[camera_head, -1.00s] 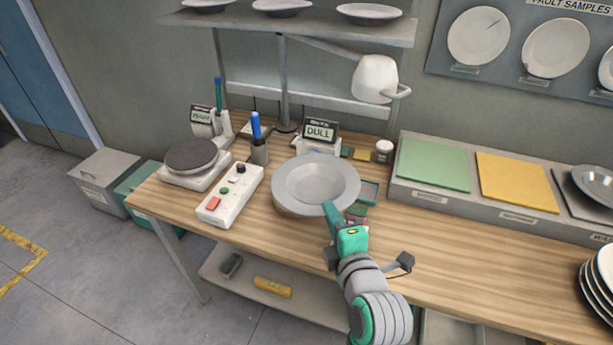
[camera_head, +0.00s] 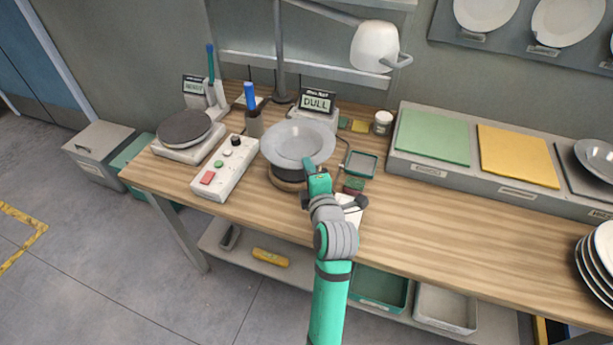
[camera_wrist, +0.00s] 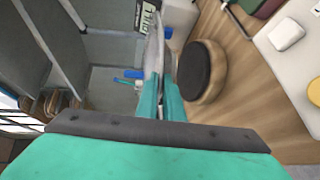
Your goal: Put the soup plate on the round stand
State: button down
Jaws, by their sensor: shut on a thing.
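The grey soup plate (camera_head: 299,142) is held level by its near rim in my gripper (camera_head: 318,167). The fingers are shut on the rim, and the plate shows edge-on between them in the wrist view (camera_wrist: 160,35). The round stand (camera_head: 289,182) has a wooden base and a dark top. In the head view the plate hides most of it. In the wrist view the stand (camera_wrist: 197,72) lies beside the plate's underside with a gap, so the plate is above it and apart.
A scale with a dark disc (camera_head: 184,127) and a button box (camera_head: 225,168) stand to the left. A lamp (camera_head: 375,46) hangs at back right.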

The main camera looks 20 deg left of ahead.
jog(key=shift+w+a+f, duration=0.35)
jog(key=shift+a+f, duration=0.4)
jog(key=shift+a, duration=0.1)
jog(key=shift+w+f, duration=0.15)
jog(key=shift+f, duration=0.75)
jog(key=shift+w+f, duration=0.1)
jog(key=shift+f, duration=0.8)
jog(key=c, duration=1.9)
grip_release()
jog(key=shift+f, duration=0.1)
jog(key=shift+o, duration=0.2)
jog(key=v, duration=1.2)
